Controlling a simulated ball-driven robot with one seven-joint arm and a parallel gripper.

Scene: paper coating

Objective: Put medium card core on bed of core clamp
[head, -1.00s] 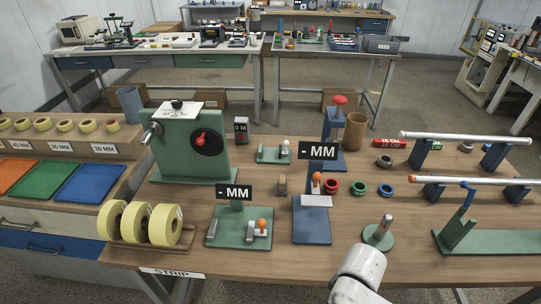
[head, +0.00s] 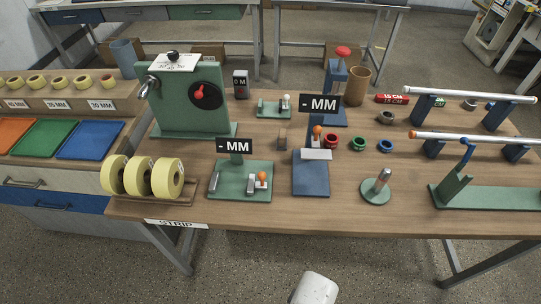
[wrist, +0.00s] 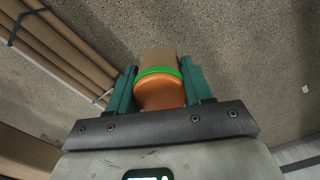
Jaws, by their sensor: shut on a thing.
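In the wrist view my gripper (wrist: 160,88) has its two green fingers on either side of a short brown card core (wrist: 158,58). The core has a bright green band, and its near part looks orange. It is held above the speckled floor. In the head view the gripper and core are out of sight. On the bench, a green-based fixture (head: 226,190) with an orange-knobbed lever and a "- MM" sign stands beside a blue-bedded fixture (head: 311,182) with another sign and orange knob. A smaller green clamp-like fixture (head: 268,110) is behind. I cannot tell which is the core clamp.
Yellow tape rolls (head: 167,178) stand at the bench's front left. Red (head: 331,141), green (head: 358,142) and blue (head: 385,146) rings lie right of centre. Open floor lies in front.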

